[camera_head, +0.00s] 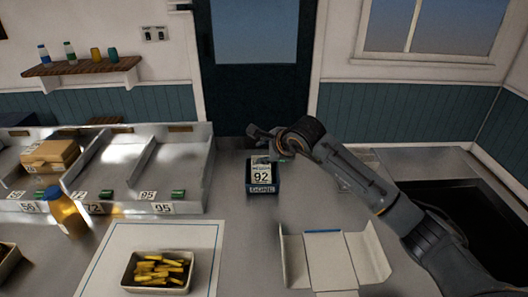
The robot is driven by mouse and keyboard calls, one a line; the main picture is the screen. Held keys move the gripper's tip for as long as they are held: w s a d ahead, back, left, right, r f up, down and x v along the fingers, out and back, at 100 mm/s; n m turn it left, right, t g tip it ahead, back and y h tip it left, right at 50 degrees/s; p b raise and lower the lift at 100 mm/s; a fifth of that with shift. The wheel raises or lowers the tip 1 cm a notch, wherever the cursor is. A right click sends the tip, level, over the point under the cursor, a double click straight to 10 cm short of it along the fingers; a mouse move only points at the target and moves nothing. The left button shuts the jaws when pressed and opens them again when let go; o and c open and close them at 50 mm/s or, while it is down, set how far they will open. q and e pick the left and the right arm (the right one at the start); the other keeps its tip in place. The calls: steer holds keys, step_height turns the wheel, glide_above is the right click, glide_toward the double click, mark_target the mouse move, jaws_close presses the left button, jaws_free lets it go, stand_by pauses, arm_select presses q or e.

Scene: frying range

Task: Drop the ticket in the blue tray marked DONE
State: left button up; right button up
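The blue tray (262,189) marked DONE sits on the counter near the middle of the view. A white ticket (261,178) reading 92 shows at the tray, face up toward me and overlapping its opening. I cannot tell whether it rests inside or is slightly above. My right gripper (268,143) is just above and behind the ticket, at the end of the arm coming from the right. Its fingertips are small and dark, so I cannot tell if they are open or touch the ticket. My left gripper is out of view.
A metal rack (185,180) with numbered labels and a cardboard box (50,156) stands left, with a yellow bottle (67,212) in front. A bowl of fries (157,271) sits on a white mat (205,236). An open white carton (331,262) lies front right.

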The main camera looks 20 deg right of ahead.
steer(key=v, duration=1.2)
stand_by(0.4)
